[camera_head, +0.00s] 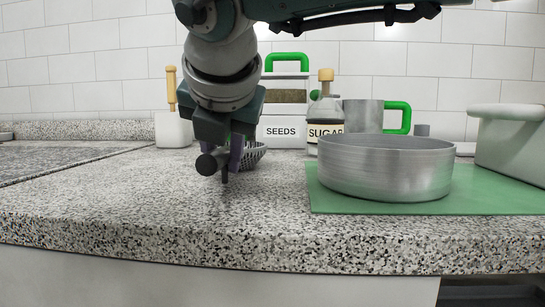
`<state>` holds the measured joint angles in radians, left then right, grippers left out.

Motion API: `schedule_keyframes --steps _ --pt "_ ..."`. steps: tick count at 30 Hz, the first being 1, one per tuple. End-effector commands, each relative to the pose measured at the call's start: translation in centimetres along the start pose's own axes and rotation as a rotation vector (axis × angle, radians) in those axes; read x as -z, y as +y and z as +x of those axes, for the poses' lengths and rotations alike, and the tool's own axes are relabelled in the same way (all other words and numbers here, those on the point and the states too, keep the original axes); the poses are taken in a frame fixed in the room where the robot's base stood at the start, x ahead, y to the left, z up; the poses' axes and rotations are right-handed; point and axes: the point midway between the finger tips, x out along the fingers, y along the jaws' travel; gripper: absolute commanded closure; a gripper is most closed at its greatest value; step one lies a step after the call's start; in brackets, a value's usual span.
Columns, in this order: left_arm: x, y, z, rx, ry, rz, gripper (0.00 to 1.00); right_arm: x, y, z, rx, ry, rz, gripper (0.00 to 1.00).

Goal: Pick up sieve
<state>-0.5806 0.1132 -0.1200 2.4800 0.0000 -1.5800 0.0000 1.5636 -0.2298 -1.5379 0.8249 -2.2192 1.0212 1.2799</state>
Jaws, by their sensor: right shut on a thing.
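The sieve (252,157) is a grey, perforated bowl on or just above the speckled counter, partly hidden behind my right gripper. My right gripper (222,165) points down in front of the sieve, with its fingers closed around a dark, round-ended handle (207,164) that points toward the camera. The handle appears to belong to the sieve, though the join is hidden by the fingers. I cannot tell whether the sieve touches the counter. My left gripper is not in view.
A metal pan (385,168) stands on a green mat (490,200) at the right. Behind are a SEEDS container (284,130), a SUGAR jar (326,131), a metal mug (362,116) and a white pot (512,146). A white container (173,130) stands at back left. The front-left counter (110,205) is clear.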

Motion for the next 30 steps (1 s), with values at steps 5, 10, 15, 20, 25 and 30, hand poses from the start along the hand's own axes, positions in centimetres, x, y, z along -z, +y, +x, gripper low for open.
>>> schedule_keyframes --steps 5,10,15,20,25,30 --pt "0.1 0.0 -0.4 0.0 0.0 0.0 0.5 -0.7 0.2 -0.6 -0.001 -0.003 0.0 1.0" --pt "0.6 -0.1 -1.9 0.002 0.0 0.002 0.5 -3.1 1.2 -3.0 -0.002 -0.004 0.0 1.0" --pt "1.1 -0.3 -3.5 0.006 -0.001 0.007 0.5 -5.5 2.1 -5.4 -0.001 -0.002 0.001 1.0" --pt "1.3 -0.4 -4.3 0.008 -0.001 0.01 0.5 -6.8 2.5 -6.7 0.0 -0.002 0.0 1.0" --pt "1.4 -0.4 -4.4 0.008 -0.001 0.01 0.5 -6.9 2.6 -6.9 0.0 0.0 0.001 1.0" --pt "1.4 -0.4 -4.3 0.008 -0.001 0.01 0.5 -6.9 2.6 -6.8 0.0 -0.001 0.0 1.0"
